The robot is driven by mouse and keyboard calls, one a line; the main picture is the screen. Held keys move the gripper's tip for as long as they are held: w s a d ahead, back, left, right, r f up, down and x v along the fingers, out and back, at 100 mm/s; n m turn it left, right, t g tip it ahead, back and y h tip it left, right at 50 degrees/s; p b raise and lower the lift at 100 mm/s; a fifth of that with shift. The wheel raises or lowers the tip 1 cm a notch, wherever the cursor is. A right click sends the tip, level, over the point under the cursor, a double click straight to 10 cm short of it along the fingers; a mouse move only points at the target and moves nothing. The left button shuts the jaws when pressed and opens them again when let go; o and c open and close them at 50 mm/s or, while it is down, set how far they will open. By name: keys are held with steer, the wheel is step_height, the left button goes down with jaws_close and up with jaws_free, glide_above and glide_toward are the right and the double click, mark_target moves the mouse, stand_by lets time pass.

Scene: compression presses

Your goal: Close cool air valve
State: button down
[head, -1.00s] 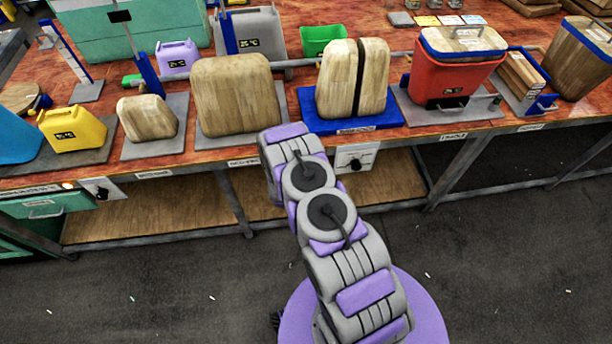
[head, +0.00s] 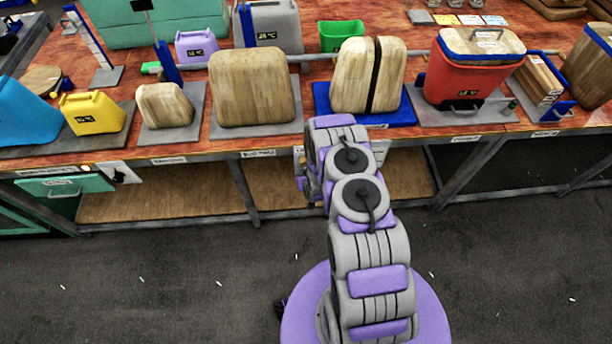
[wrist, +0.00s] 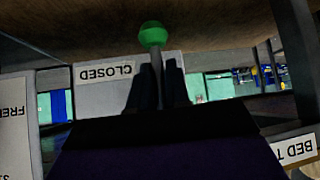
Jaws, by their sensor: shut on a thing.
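A valve lever with a green ball knob (wrist: 152,35) on a thin grey rod shows in the wrist view. Behind it is a grey plate (wrist: 100,92) with the word CLOSED, upside down in the picture.
The red-brown bench (head: 200,145) carries wooden blocks (head: 252,88), a red container (head: 468,78) and a yellow canister (head: 92,113). Its lower shelf (head: 160,197) lies under the front edge. The dark floor (head: 170,275) in front is clear apart from small scraps.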

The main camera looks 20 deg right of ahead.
steer(key=shift+s+a+f, duration=0.1)
steer(key=c, duration=1.2)
jaws_free()
steer(key=p+v, duration=0.2)
steer(key=v, duration=1.5)
steer(key=shift+r, duration=0.2)
